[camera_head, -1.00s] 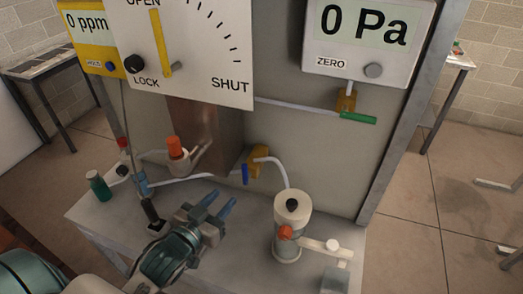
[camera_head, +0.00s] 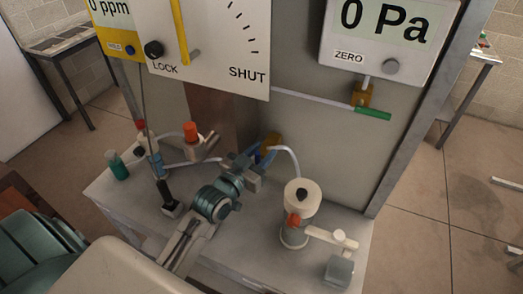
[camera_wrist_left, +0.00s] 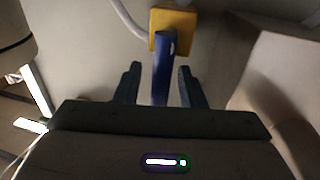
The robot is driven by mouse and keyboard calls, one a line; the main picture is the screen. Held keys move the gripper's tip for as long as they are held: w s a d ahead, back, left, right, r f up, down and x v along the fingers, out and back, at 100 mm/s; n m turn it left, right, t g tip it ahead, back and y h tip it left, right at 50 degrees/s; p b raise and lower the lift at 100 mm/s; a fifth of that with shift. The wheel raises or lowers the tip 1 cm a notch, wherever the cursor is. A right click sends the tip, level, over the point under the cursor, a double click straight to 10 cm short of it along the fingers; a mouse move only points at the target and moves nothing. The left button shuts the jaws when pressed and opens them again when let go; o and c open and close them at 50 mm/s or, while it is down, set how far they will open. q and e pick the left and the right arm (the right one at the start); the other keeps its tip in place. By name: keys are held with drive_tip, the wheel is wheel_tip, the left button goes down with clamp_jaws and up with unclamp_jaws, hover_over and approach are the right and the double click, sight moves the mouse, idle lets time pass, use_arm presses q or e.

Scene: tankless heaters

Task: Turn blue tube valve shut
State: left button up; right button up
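The blue valve handle (camera_wrist_left: 162,68) sticks out from a yellow block (camera_wrist_left: 171,30) on the panel, with a pale tube joined to it. My left gripper (camera_wrist_left: 158,82) is open, with one finger on each side of the handle. A gap shows between each finger and the handle. In the head view, my left gripper (camera_head: 255,164) is in front of the yellow block (camera_head: 271,142) and hides most of the blue handle. My right gripper is not in view.
An orange-capped fitting (camera_head: 193,133), a green bottle (camera_head: 117,165) and a black-based probe (camera_head: 168,205) are to the left. A green-handled valve (camera_head: 373,114) is higher right.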

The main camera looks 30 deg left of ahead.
use_arm(q)
drive_tip(key=shift+w, duration=0.1)
clamp_jaws()
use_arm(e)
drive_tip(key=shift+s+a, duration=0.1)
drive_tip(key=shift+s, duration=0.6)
